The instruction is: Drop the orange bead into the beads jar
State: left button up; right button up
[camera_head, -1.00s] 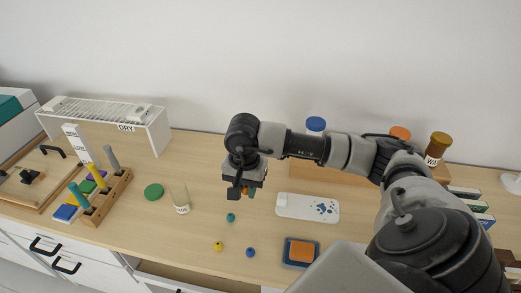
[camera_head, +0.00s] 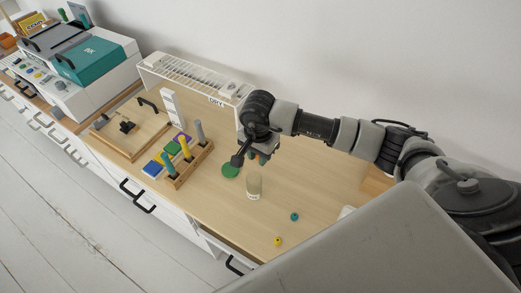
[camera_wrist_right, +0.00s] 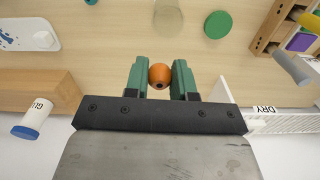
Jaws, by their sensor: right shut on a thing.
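The orange bead (camera_wrist_right: 159,75) is held between the green-padded fingers of my right gripper (camera_wrist_right: 160,80) in the right wrist view. In the head view this gripper (camera_head: 257,157) is above the desk, a little behind the beads jar, and hides most of the bead. The beads jar (camera_head: 254,188) is a small clear jar with a pale label, upright on the desk. It shows faintly in the right wrist view (camera_wrist_right: 168,18), ahead of the fingers. A green round lid (camera_head: 230,171) lies left of the jar. My left gripper is not in view.
A teal bead (camera_head: 294,216) and a yellow bead (camera_head: 277,240) lie right of the jar. A wooden peg rack (camera_head: 196,165) stands to the left. A white drying rack (camera_head: 195,80) is behind. A drawer handle (camera_head: 235,265) shows below the desk's front edge.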

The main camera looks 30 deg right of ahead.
notch_tip(320, 180, down, 4)
jog(key=shift+f+b, duration=0.25)
jog(key=shift+b, duration=0.6)
jog(key=o, duration=1)
jog(key=shift+w, duration=0.1)
notch_tip(320, 180, up, 11)
jog(key=shift+f+b, duration=0.1)
jog(key=shift+b, duration=1.15)
